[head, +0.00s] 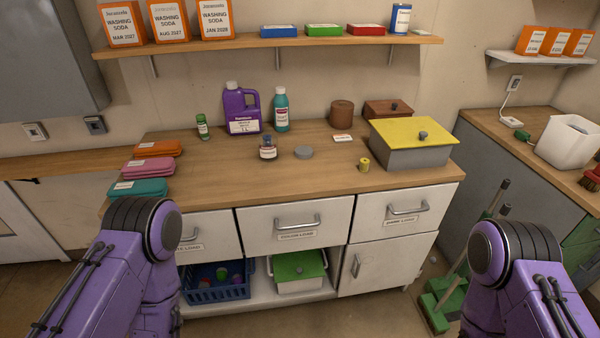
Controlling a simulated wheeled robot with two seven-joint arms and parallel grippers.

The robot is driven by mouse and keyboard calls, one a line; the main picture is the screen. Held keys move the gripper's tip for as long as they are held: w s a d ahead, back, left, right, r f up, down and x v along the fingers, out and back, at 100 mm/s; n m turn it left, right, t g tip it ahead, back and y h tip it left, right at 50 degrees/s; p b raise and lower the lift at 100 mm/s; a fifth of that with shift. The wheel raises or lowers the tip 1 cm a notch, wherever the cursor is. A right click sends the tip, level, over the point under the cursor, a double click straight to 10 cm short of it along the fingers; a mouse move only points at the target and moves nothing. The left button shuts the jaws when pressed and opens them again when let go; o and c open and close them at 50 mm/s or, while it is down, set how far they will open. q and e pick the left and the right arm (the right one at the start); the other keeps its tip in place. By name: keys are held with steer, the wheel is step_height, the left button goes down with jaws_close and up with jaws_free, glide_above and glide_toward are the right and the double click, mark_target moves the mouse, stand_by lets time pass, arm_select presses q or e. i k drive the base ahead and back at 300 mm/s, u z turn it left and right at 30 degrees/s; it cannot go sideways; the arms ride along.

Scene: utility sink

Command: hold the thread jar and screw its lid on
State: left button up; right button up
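A small clear jar with a white label (268,153) stands upright on the wooden counter, near its middle. Something dark blue shows at its top; I cannot tell whether that is thread inside. A flat grey round lid (303,152) lies on the counter just right of the jar, apart from it. My two purple arms show at the lower left and lower right, below the counter's front edge. Neither gripper is in the picture, so their fingers cannot be seen.
A yellow spool (364,166) and a grey box with a yellow lid (412,158) stand to the right. A purple jug (242,108), teal bottle (281,109) and green bottle (202,127) stand behind. Folded cloths (138,188) lie left. The counter before the jar is clear.

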mark_target(268, 148)
steer(key=k, duration=0.65)
steer(key=z, duration=0.65)
steer(key=i, duration=1.5)
steer(key=u, duration=0.65)
